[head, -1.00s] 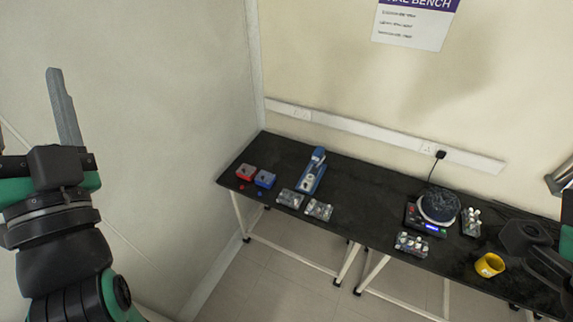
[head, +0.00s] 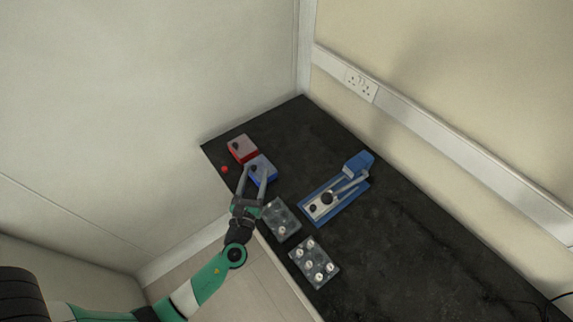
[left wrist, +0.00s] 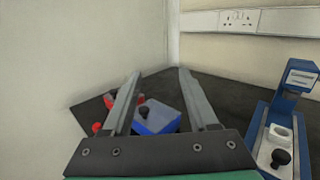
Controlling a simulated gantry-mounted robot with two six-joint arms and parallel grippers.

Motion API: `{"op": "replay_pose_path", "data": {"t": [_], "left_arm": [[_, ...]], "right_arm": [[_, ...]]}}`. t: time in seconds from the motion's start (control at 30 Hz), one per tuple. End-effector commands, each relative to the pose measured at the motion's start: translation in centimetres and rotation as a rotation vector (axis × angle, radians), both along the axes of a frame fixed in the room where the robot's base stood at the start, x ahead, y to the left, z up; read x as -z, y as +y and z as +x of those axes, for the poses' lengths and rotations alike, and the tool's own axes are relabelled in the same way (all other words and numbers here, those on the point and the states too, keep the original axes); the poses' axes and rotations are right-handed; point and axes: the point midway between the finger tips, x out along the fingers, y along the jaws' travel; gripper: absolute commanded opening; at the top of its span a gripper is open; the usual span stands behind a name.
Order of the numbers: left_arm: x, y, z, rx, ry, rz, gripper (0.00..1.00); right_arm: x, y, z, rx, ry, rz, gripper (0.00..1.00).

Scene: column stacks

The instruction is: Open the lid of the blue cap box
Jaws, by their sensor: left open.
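The blue cap box (head: 262,180) stands near the left end of the black bench, with a pale lid and a dark knob on top. Its lid looks closed. My left gripper (head: 256,171) is open and empty, its two fingers reaching over the blue box from the front. In the left wrist view the blue box (left wrist: 158,120) shows between and beyond the open fingers (left wrist: 160,76), its left side partly hidden by the left finger. I cannot tell whether a finger touches it. My right gripper is out of view.
A red box (head: 241,149) adjoins the blue one, and a red cap (head: 224,169) lies at the bench edge. The bench behind the boxes is clear.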

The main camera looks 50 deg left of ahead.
Motion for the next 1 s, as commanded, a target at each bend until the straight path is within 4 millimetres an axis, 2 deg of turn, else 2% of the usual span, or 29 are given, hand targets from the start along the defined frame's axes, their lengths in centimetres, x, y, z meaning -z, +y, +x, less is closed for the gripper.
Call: {"op": "replay_pose_path", "data": {"t": [0.03,0.1,0.23,0.3,0.57,0.67,1.0], "left_arm": [[4.2,0.2,-1.3,-0.009,0.036,-0.008,0.59],[7.1,0.3,-2.6,-0.020,0.069,-0.015,0.59],[10.1,0.6,-4.1,-0.035,0.100,-0.023,0.59],[10.5,0.7,-4.3,-0.039,0.102,-0.024,0.59],[10.2,1.3,-3.8,-0.044,0.098,-0.025,0.59],[10.3,2.4,-2.8,-0.045,0.097,-0.025,0.59],[10.3,7.6,2.4,-0.043,0.096,-0.024,0.59]], "right_arm": [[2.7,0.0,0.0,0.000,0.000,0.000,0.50],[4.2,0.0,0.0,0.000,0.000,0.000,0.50],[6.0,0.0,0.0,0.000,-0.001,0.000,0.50],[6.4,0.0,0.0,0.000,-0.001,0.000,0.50],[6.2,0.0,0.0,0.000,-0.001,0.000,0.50],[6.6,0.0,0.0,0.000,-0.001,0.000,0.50],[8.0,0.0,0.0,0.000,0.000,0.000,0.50]]}}
